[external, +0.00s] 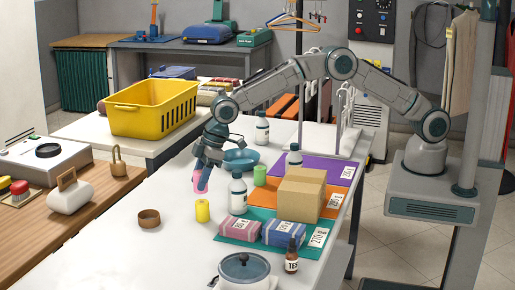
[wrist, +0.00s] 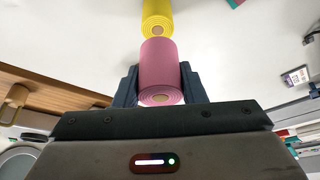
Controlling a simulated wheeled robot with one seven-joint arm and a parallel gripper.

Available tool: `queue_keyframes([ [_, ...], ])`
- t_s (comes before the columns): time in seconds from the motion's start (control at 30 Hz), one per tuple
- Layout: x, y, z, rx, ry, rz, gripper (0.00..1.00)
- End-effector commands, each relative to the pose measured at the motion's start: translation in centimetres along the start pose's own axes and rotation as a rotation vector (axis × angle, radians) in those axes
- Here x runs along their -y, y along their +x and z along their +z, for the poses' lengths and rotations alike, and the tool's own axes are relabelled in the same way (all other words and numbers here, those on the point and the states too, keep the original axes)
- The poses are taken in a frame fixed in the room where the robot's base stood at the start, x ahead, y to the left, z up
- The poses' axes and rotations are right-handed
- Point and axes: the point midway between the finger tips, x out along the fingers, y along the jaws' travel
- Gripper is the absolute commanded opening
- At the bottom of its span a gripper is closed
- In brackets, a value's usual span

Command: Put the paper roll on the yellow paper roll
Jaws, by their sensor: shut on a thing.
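A pink paper roll (wrist: 160,74) is between the fingers of my gripper (wrist: 160,88) in the wrist view, and the gripper is shut on it. In the external view my gripper (external: 202,180) holds the pink roll (external: 197,178) above the white table, partly hidden by a finger. The yellow paper roll (external: 202,211) stands upright on the table just below and slightly right of the held roll. It also shows beyond the pink roll in the wrist view (wrist: 157,15). The pink roll appears apart from the yellow one in the external view.
A white bottle (external: 238,195) stands close right of the yellow roll. The table (external: 175,255) is clear in front.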

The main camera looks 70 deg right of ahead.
Motion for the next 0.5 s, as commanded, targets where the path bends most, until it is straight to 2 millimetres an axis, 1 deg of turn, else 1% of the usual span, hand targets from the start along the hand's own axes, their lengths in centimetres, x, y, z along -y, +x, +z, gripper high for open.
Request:
queue_keyframes([
  [0.1, 0.1, 1.6, 0.8, 0.006, -0.001, -0.002, 0.14],
  [0.2, 0.1, 2.7, 1.2, 0.004, -0.001, -0.001, 0.14],
  [0.5, 0.1, 3.1, 1.4, 0.001, -0.001, -0.001, 0.14],
])
